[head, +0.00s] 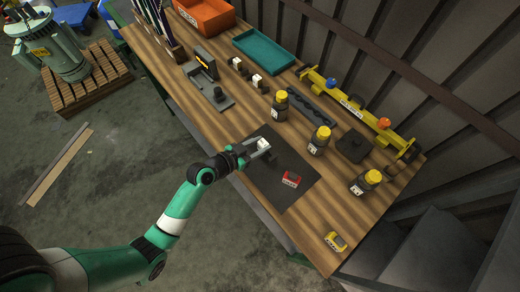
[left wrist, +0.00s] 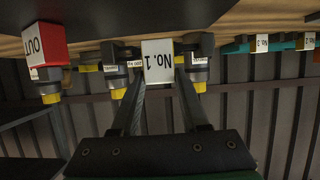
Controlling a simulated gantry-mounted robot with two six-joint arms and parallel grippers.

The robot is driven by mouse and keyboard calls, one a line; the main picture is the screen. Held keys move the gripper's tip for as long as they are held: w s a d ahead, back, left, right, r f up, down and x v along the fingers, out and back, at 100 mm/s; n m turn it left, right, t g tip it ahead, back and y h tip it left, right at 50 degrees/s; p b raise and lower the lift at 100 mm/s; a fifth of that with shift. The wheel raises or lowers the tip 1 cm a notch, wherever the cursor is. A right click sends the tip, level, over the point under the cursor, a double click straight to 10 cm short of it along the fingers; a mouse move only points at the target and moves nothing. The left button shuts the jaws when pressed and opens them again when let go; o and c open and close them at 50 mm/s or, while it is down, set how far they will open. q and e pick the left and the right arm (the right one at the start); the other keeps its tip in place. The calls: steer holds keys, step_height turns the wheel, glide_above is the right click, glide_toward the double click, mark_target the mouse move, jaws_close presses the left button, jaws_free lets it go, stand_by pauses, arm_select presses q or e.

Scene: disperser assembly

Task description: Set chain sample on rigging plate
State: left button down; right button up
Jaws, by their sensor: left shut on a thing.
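My left gripper (head: 260,148) is shut on a small block with a white face, the chain sample (head: 264,142). In the left wrist view the sample (left wrist: 158,62) shows the label "No. 1" upside down, between the two fingers. The gripper is over the left part of a flat dark plate (head: 283,200), which may be the rigging plate. I cannot tell whether the sample touches it. A red block (head: 291,180) marked "OUT" sits on the plate's right part; it also shows in the left wrist view (left wrist: 46,45). My right gripper is not in view.
Several dark bottles with yellow caps (head: 280,105) stand behind the plate. Two small white-labelled blocks (head: 257,81) stand farther back, near a teal tray (head: 264,52). A yellow beam (head: 360,112) lies along the wall side. A yellow device (head: 335,241) lies near the table's right end.

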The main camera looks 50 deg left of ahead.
arm_select(q)
steer(key=shift+f+b, duration=0.5)
steer(key=shift+f, duration=1.05)
steer(key=shift+w, duration=0.1)
steer(key=shift+f, duration=0.15)
steer(key=shift+c, duration=2.1)
jaws_free()
steer(key=shift+r, duration=0.25)
steer(key=p+v, duration=0.1)
steer(key=v, duration=1.1)
steer(key=shift+f, duration=0.1)
